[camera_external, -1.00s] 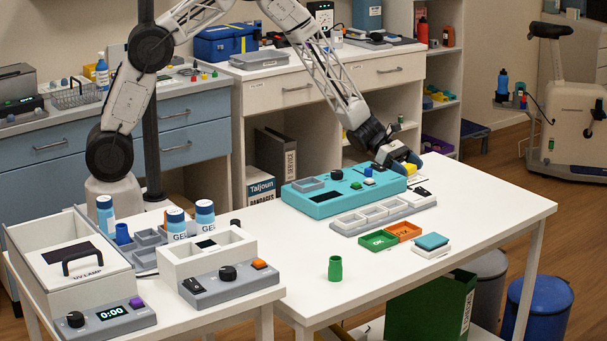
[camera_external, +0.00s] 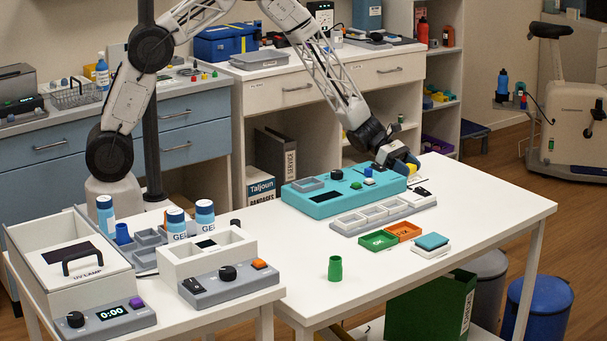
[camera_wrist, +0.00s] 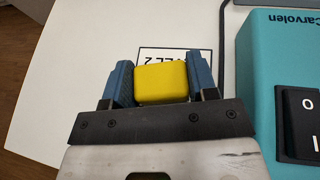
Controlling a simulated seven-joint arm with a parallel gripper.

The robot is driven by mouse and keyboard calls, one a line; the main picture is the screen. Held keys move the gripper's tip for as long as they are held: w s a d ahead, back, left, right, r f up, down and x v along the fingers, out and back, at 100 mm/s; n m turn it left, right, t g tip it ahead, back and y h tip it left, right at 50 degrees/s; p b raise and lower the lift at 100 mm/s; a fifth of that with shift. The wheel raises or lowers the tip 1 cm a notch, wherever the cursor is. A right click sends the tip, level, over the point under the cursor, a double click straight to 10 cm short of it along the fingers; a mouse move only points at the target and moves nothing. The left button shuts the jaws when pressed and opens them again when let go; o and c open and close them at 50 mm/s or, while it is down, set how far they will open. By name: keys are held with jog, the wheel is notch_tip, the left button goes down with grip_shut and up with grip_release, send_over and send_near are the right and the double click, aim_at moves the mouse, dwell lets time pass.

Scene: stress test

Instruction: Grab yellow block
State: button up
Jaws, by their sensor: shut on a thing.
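The yellow block (camera_wrist: 161,84) sits between the two blue finger pads of my gripper (camera_wrist: 160,82) in the wrist view, with a pad against each side. My gripper (camera_external: 409,164) is shut on it. In the external view a small yellow part of the block (camera_external: 411,168) shows at the fingertips, by the right end of the teal device; the rest is hidden by the gripper. I cannot tell whether the block is touching the table. A printed label (camera_wrist: 175,54) lies on the white table just beyond the block.
The teal device (camera_external: 325,201) with knob and buttons stands close beside my gripper; its switch (camera_wrist: 300,122) shows in the wrist view. A grey tray (camera_external: 345,226), green and orange trays (camera_external: 378,240) and a green cup (camera_external: 335,269) stand on the table.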

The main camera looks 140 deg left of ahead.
jog(key=shift+r, duration=0.1)
jog(key=shift+r, duration=4.9)
